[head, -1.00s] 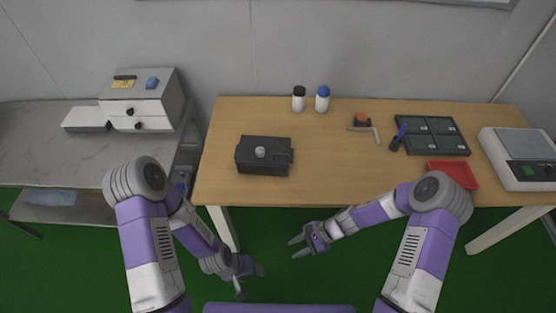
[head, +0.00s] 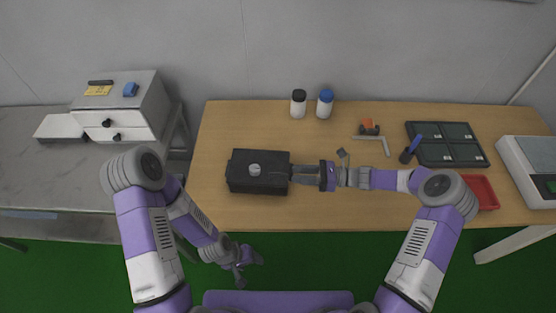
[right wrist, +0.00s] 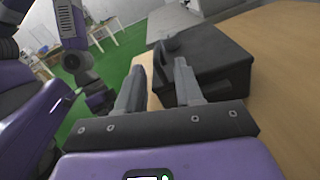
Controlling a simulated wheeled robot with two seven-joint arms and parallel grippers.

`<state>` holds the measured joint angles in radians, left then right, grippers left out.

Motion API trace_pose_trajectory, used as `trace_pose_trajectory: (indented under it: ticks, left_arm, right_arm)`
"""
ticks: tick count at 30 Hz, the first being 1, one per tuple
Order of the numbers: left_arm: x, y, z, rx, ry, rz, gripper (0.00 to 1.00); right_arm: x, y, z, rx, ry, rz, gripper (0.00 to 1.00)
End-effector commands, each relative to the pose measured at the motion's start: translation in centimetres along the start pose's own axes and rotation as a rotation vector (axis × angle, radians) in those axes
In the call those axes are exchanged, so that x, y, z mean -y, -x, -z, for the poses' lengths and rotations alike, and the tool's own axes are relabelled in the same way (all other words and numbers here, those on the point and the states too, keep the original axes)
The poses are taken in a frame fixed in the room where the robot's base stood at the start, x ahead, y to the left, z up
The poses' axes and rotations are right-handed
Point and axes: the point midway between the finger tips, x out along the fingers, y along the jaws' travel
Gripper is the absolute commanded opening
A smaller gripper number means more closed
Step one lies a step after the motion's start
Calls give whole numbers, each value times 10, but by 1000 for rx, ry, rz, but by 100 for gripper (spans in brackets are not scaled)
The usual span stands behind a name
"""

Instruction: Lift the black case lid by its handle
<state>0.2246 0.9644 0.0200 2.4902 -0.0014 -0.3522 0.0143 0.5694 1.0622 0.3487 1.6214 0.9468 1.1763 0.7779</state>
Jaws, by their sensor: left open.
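My right gripper (head: 294,174) is at the right side of the case. In its wrist view the fingers (right wrist: 158,76) are apart with nothing clearly between them. Whether a finger touches the case, I cannot tell. My left gripper (head: 245,267) hangs open below the table's front edge.
Two bottles, one with a black cap (head: 298,104) and one with a blue cap (head: 325,104), stand behind. A dark divided tray (head: 447,143), a red tray (head: 483,192) and a scale (head: 530,165) are at the right. The table's front left is clear.

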Motion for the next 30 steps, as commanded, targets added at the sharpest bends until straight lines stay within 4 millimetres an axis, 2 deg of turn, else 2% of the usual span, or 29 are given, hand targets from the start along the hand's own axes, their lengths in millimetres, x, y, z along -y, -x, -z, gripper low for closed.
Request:
trace_pose_trajectory:
  ticks: [12, 15, 26, 30]
  left_arm:
    - [3, -8, 0, 1, 1, 0, 63]
    - [3, -8, 0, 1, 1, 0, 63]
    - [3, -9, 0, 1, 0, 0, 63]
    - [3, -9, 0, 1, 0, 0, 63]
  right_arm:
    - [-1, -60, 1, -1, 1, -4, 36]
    - [-1, -69, 1, -1, 0, -3, 36]
    - [-1, -74, 1, -2, 1, -2, 36]
    - [-1, -74, 1, -2, 1, -2, 14]
